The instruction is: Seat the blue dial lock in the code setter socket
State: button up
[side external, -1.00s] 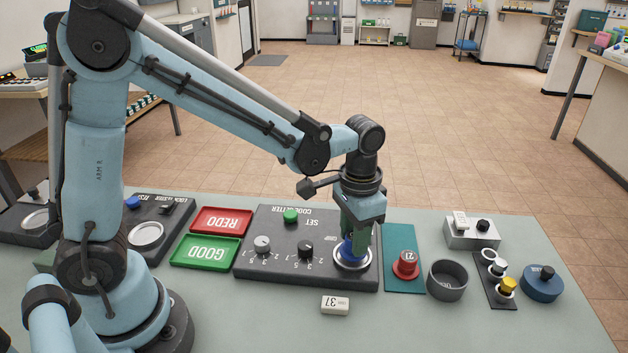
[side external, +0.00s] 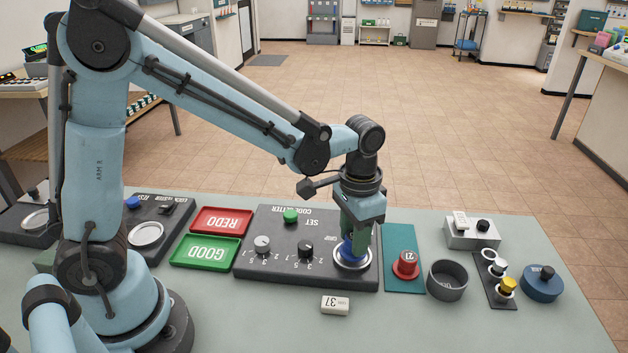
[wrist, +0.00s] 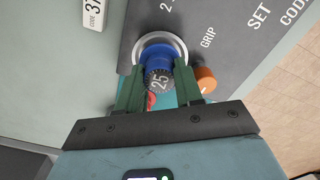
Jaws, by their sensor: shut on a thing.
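The blue dial lock (side external: 352,248) stands in or directly over the silver-ringed socket (side external: 353,262) at the right end of the dark code setter (side external: 270,268). In the wrist view the blue lock (wrist: 160,58) shows a dark dial marked 25, inside the socket ring (wrist: 146,42). My gripper (side external: 358,235) points down from above and is shut on the lock; its green fingers also show in the wrist view (wrist: 160,95). Whether the lock is fully down cannot be told. An orange knob (wrist: 204,80) marked GRIP lies beside the socket.
A red dial lock marked 21 (side external: 405,265) sits on a teal mat (side external: 400,236) just right of the setter. A white tag marked 37 (side external: 335,305) lies in front. A grey cup (side external: 447,281) stands farther right. Red REDO (side external: 222,221) and green GOOD trays (side external: 206,251) are at left.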

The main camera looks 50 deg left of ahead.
jog(key=shift+f, duration=0.15)
jog(key=shift+f, duration=0.35)
jog(key=shift+f, duration=0.2)
jog(key=o, duration=1.4)
jog(key=shift+c, duration=0.2)
jog(key=shift+r, duration=0.1)
jog(key=shift+r, duration=2.95)
